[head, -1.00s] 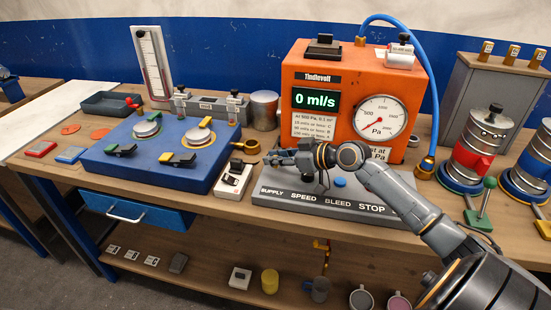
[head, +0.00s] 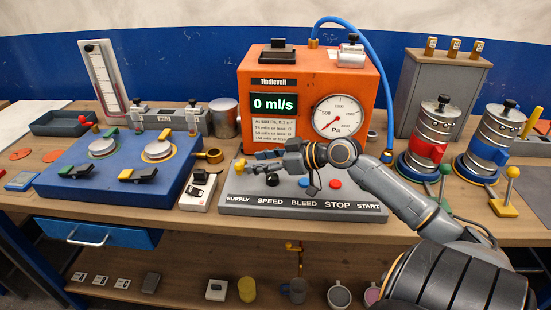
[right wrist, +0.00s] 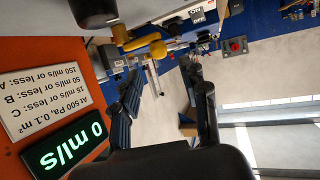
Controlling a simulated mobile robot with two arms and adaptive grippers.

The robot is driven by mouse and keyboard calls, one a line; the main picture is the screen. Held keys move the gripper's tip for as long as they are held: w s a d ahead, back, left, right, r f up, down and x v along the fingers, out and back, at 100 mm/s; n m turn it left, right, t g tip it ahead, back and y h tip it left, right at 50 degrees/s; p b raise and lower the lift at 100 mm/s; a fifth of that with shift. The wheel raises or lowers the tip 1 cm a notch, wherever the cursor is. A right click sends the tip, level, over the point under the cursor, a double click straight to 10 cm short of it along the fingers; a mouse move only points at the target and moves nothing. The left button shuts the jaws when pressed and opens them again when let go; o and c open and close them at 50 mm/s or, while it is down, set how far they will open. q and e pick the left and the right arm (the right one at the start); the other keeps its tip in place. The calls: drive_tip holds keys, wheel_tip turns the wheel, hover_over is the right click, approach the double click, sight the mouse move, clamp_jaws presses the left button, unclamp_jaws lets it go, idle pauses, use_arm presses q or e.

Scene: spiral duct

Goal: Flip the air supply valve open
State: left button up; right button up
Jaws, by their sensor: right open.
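The grey control panel (head: 300,203) carries the labels SUPPLY, SPEED, BLEED, STOP and START. Its SUPPLY end is on the left. A yellow lever, apparently the air supply valve (right wrist: 150,47), shows near the top of the right wrist view, beyond a dark knob (right wrist: 95,12). That gripper is above the panel's left part, fingers pointing left. Its two fingers (right wrist: 165,95) are spread and empty in the wrist view, with the lever off to their side. My left gripper is out of view.
The orange meter box (head: 262,80) reads 0 ml/s and stands right behind the panel. A blue box (head: 120,165) with a brass elbow (head: 208,155) and a white switch unit (head: 198,192) are to the left. Metal canisters (head: 430,140) stand to the right.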

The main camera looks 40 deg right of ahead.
drive_tip(key=shift+v, duration=2.55)
drive_tip(key=shift+w, duration=0.1)
